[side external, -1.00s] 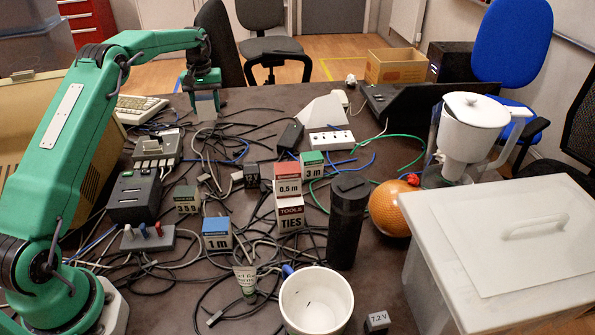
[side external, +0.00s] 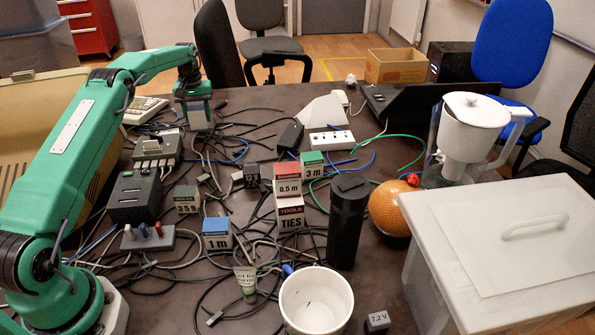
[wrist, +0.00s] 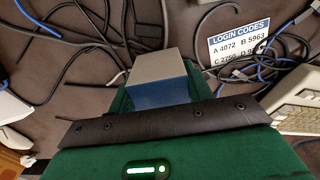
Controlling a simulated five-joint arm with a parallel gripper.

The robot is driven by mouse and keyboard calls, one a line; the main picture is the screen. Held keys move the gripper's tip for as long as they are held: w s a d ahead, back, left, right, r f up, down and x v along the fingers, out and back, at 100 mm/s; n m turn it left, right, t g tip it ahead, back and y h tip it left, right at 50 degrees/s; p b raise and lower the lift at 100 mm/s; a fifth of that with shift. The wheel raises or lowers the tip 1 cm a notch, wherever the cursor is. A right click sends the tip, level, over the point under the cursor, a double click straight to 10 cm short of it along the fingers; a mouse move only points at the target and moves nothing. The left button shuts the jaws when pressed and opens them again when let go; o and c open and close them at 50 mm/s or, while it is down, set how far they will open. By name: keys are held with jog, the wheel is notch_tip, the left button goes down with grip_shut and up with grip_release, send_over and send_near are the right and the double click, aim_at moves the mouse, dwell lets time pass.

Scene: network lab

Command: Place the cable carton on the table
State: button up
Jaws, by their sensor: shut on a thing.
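My gripper (side external: 197,106) is at the back left of the table. Its green fingers are shut on a small box-shaped carton, which shows in the wrist view (wrist: 156,68) with a grey face and a blue face. Its label is not visible, and I cannot tell whether its base touches the table. Other cartons stand on the table (side external: 270,262): a blue-topped one marked 1 m (side external: 217,234), a red-topped one marked 0.5 m (side external: 288,181) on top of a white TOOLS TIES box (side external: 290,214), and a green-topped one marked 3 m (side external: 312,166).
Loose cables cover much of the table. A black switch box (side external: 135,198), a keyboard (side external: 145,109), a dark cylinder (side external: 346,222), a white cup (side external: 316,304), an orange ball (side external: 392,208) and a lidded bin (side external: 510,235) stand around. A LOGIN CODES card (wrist: 243,46) lies near the gripper.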

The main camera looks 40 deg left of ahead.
aim_at(196, 107)
jog(key=shift+f, duration=1)
jog(key=shift+f, duration=0.1)
jog(key=o, duration=1.1)
jog(key=shift+c, duration=0.2)
notch_tip(196, 107, up, 12)
jog(key=shift+r, duration=0.1)
